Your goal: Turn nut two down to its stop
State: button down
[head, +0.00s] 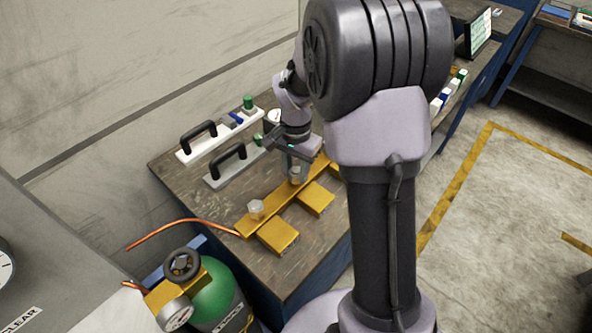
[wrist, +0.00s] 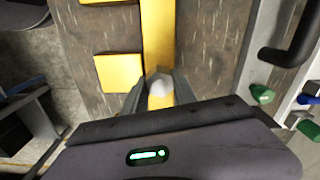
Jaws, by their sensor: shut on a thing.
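A yellow bar (head: 275,200) lies on the workbench, with yellow blocks (head: 279,235) along its front side. One pale grey nut (head: 256,209) sits on the bar near its left end, clear of my gripper. My gripper (head: 296,173) points down at the middle of the bar, shut on another pale grey nut (head: 295,180). In the wrist view this nut (wrist: 159,83) shows between the two fingers over the bar (wrist: 158,30). No number shows on either nut. The nut's height and the thread below it are hidden. My arm covers the far right end of the bar.
Two plates with black handles (head: 199,132) and green knobs (head: 248,102) stand close behind the bar. A green gas cylinder (head: 213,290) stands in front. Bare bench lies left of the bar.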

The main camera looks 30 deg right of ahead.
aim_at(296, 171)
jog(key=shift+m, duration=1.1)
jog(key=c, duration=1)
grip_release()
notch_tip(296, 171, up, 18)
jog(key=p, duration=0.6)
jog(key=shift+f+p, duration=0.25)
jog(key=shift+p, duration=0.1)
